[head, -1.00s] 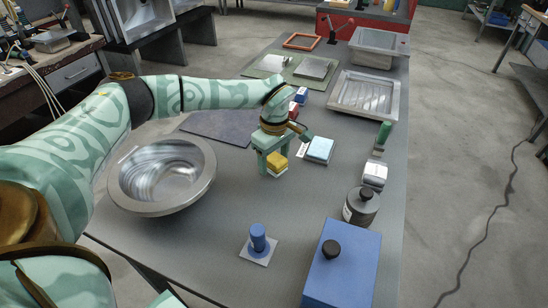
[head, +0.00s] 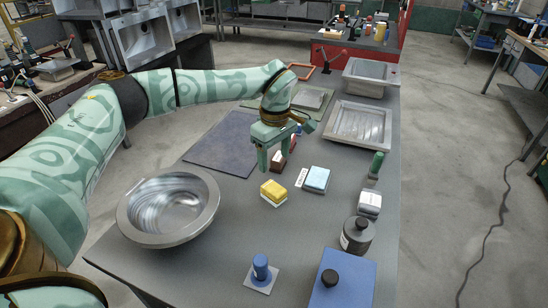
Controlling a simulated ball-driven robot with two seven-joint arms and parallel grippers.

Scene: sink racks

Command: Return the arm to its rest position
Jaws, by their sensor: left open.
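My left arm (head: 215,87) comes in from the left and reaches over the grey table. Its gripper (head: 276,160) is open, raised above the table with its fingers pointing down. A yellow block (head: 273,190) rests on a white card on the table, in front of the gripper and apart from it. A dark red and white block (head: 280,161) shows behind the fingers and is partly hidden by them. My right gripper is out of view.
A light blue block (head: 317,178) lies right of the yellow one. A round metal basin (head: 140,231) stands at the left. A blue box (head: 343,285), a dark jar (head: 357,233) and a blue-handled item (head: 260,268) stand in front. Metal sinks (head: 358,124) line the back right.

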